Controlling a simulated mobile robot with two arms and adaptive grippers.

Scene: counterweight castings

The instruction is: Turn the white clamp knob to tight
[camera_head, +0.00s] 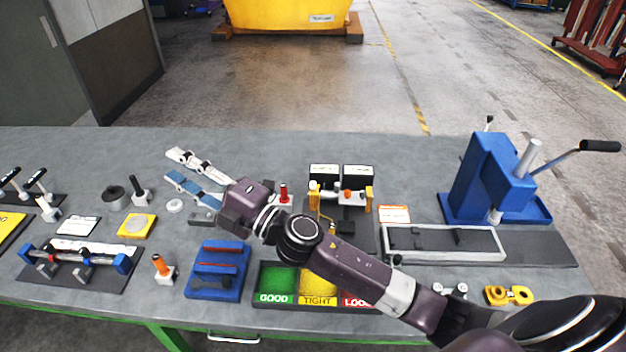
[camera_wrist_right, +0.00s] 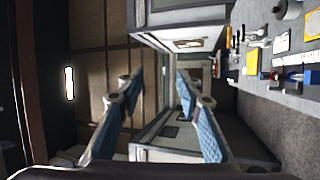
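A fixture with two yellow posts (camera_head: 368,200) stands at mid-table below two dark panels. A small white part (camera_head: 314,187) sits at its upper left; I cannot tell for certain that it is the clamp knob, or how it is turned. My right gripper (camera_head: 170,165) is open and empty, left of the fixture and above the table, pointing to the far left. Its two fingers also show well apart in the right wrist view (camera_wrist_right: 160,76), with nothing between them. My right forearm crosses in front of the fixture's lower left. My left gripper is not in view.
A tray marked GOOD and TIGHT (camera_head: 318,301) lies at the front, its right section partly behind my arm. A blue stand (camera_head: 217,284) is left of it. A blue press (camera_head: 492,180) with a long lever stands at right. The table's back strip is mostly clear.

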